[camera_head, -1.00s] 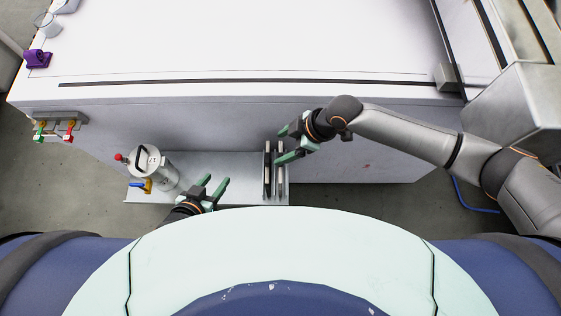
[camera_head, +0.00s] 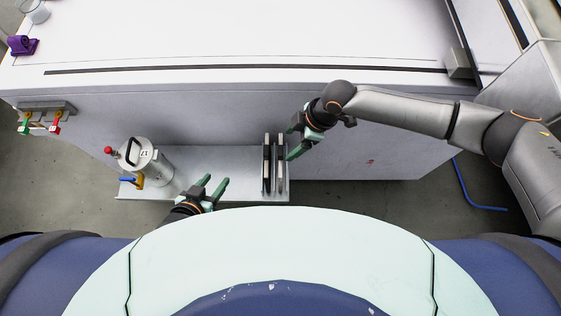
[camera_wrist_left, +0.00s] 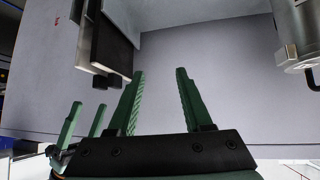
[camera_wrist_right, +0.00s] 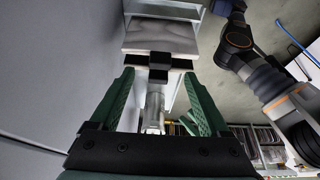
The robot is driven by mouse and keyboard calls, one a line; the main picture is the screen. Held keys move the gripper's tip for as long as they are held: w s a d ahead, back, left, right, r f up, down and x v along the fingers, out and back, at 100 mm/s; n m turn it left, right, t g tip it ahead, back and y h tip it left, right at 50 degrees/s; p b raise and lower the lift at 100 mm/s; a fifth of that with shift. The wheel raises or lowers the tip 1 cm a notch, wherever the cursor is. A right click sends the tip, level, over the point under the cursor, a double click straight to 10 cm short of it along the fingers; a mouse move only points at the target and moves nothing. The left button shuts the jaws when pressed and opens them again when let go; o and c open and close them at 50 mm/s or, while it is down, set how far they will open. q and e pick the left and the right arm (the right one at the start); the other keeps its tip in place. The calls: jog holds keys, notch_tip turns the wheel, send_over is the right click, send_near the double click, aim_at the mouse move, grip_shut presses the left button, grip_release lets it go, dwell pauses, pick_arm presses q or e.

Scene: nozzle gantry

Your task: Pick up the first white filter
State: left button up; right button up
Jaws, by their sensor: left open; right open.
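Two upright slab-like filters stand side by side on a low metal shelf (camera_head: 215,162) in the head view. The left filter (camera_head: 267,165) and the right filter (camera_head: 280,165) show pale and dark edges. My right gripper (camera_head: 292,142) is open just right of their far ends. In the right wrist view, a white filter (camera_wrist_right: 160,38) with a black handle (camera_wrist_right: 159,62) lies ahead, between the open fingers in the picture; no grip shows. My left gripper (camera_head: 214,183) is open and empty, left of the filters. The filters (camera_wrist_left: 105,42) also show at upper left in the left wrist view.
A metal canister (camera_head: 145,160) with a black handle stands at the shelf's left end. Red and green valves (camera_head: 42,122) are on the machine's left side. The large white machine bed (camera_head: 240,35) lies behind. Shelf between canister and filters is bare.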

aim_at(280, 146)
jog(key=b+x, duration=0.5)
jog(key=shift+d+f, duration=0.15)
jog(key=shift+c, duration=0.3)
grip_shut()
dwell(0.4)
